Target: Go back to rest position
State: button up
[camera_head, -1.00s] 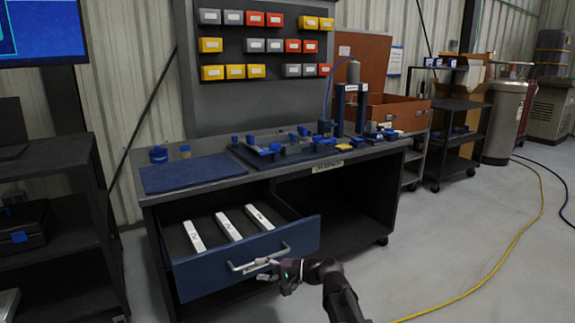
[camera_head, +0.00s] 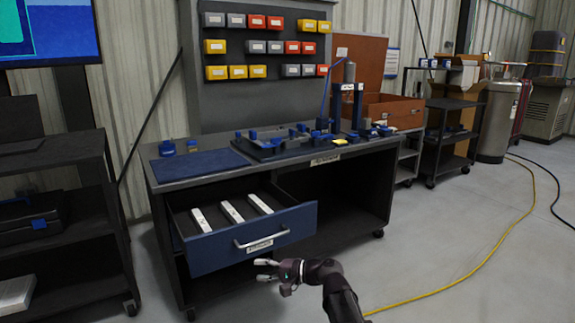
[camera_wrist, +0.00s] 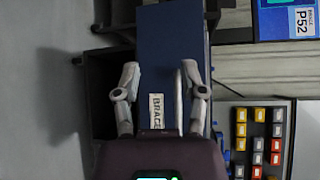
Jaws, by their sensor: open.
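My gripper (camera_head: 266,270) is open and empty in the head view, low in front of the workbench. It stands apart from the blue drawer (camera_head: 222,250), just in front of and below the drawer's metal handle (camera_head: 262,239). The drawer is pulled out, and several white labelled bars (camera_head: 232,211) lie in it. In the wrist view the two fingers (camera_wrist: 163,80) are spread wide. The drawer front (camera_wrist: 172,45), its label and the handle (camera_wrist: 178,98) show between and beyond them.
The workbench (camera_head: 215,178) carries a blue mat, fixtures and small blue parts. Dark shelving (camera_head: 60,170) stands at the left. Red, yellow and grey bins hang on the back panel (camera_head: 265,95).

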jog(key=s+d+f+n+g+h, duration=0.1)
jog(key=s+d+f+n+h, duration=0.1)
jog(key=s+d+f+h, duration=0.3)
jog(key=s+d+f+n+g+h, duration=0.1)
jog(key=s+d+f+h, duration=0.25)
jog(key=d+f, duration=0.3)
jog(key=s+d+f+n+g+h, duration=0.1)
jog(key=s+d+f+h, duration=0.1)
jog(key=s+d+h, duration=0.3)
jog(key=d+f+g+h, duration=0.1)
jog(key=d+f+h, duration=0.15)
jog(key=d, duration=0.55)
notch_tip(320, 180, up, 37)
jog(key=p, duration=3.7)
jog(key=shift+a, duration=0.25)
